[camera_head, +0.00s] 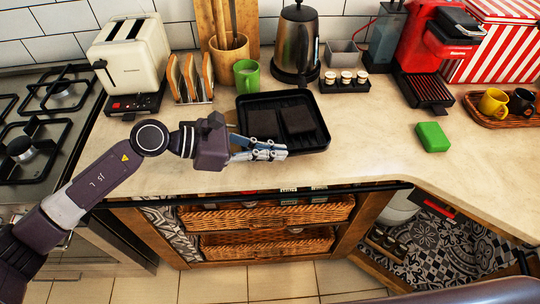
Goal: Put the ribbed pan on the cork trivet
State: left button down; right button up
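The ribbed pan (316,142) is black and square and rests on the counter, left of the middle. Two dark, flat, square pieces (281,122) lie in it. My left gripper (280,150) is at the pan's front left edge, with its fingers pointing right. The fingers overlap the pan's near rim in the picture. I cannot tell whether they touch it or how far apart they are. A small tan patch (232,117) shows between the gripper and the pan's left side. I cannot identify it. I cannot make out a cork trivet. My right gripper is out of view.
Behind the pan stand a green mug (247,76), a toast rack (190,80), a kettle (297,45) and a jar rack (345,81). A green sponge (433,137) lies to the right. The counter (375,130) between pan and sponge is clear.

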pick_arm(q)
jog(key=shift+w+f, duration=0.1)
jog(key=shift+f, duration=0.65)
jog(key=shift+w+a+f, duration=0.1)
jog(key=shift+w+f, duration=0.1)
jog(key=shift+f, duration=0.05)
jog(key=shift+s+r, duration=0.1)
jog(key=shift+s, duration=0.05)
jog(key=shift+b, duration=0.35)
jog(key=c, duration=2.6)
grip_release()
jog(key=shift+s+f, duration=0.1)
jog(key=shift+f, duration=0.25)
jog(key=o, duration=0.4)
jog(key=shift+o, duration=0.2)
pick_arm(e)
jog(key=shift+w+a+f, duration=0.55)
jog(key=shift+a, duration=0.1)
